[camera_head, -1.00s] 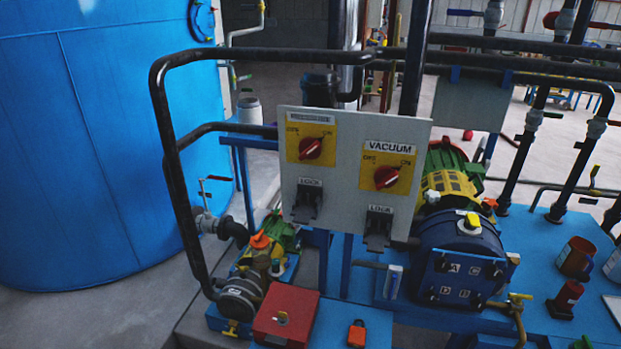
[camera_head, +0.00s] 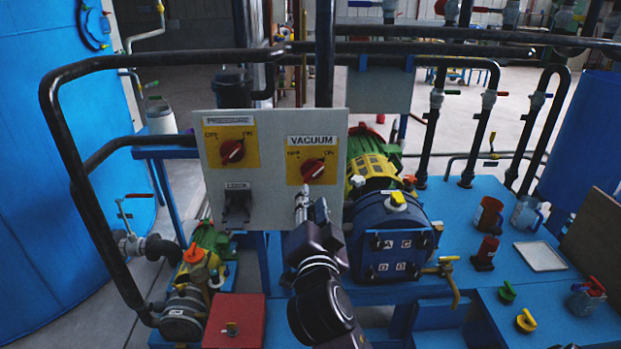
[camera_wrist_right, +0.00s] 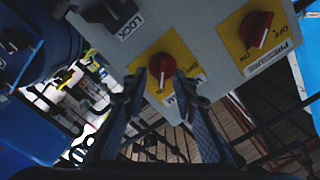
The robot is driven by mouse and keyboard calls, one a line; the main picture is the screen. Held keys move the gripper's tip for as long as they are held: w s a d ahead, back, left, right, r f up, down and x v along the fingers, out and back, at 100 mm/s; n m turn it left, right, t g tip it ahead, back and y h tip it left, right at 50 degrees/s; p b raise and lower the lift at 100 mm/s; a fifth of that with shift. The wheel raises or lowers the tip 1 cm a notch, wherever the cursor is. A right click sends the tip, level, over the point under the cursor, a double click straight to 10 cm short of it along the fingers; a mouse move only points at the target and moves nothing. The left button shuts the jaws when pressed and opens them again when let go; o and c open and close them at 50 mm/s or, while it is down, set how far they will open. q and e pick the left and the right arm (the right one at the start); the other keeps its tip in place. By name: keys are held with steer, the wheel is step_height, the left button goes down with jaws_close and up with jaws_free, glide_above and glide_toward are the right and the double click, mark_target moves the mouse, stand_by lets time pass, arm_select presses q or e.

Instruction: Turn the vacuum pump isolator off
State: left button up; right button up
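The vacuum isolator is a red rotary knob (camera_head: 313,168) on a yellow OFF/ON plate (camera_head: 292,174), under a VACUUM label on the grey panel (camera_head: 272,208). Its handle appears slanted up-right, toward ON. My right gripper (camera_head: 312,203) is just below it in the head view, hiding the lock there. In the right wrist view, where the panel is tilted, the red knob (camera_wrist_right: 162,66) shows between the spread fingertips of the right gripper (camera_wrist_right: 162,80). The gripper is open and empty; contact with the knob cannot be told. My left gripper is not in view.
A similar red pressure knob (camera_head: 232,151) is left of the vacuum one, with a black lock (camera_head: 237,207) below. A black pipe (camera_head: 72,165) bends around the panel's left. A blue pump (camera_head: 390,235) and a red box (camera_head: 233,322) stand close by.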

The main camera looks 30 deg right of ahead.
mark_target(313, 177)
steer(key=p+x, duration=0.1)
steer(key=x, duration=0.2)
steer(key=r+p+x, duration=0.1)
steer(key=x, duration=0.2)
steer(key=shift+d+r, duration=0.2)
steer(key=shift+d, duration=0.05)
steer(key=shift+w+d+f+m, duration=0.1)
steer(key=shift+w+d+m, duration=0.2)
steer(key=shift+w+d, duration=0.25)
steer(key=shift+w+a, duration=0.1)
steer(key=shift+a, duration=0.05)
steer(key=shift+c, duration=0.3)
jaws_close()
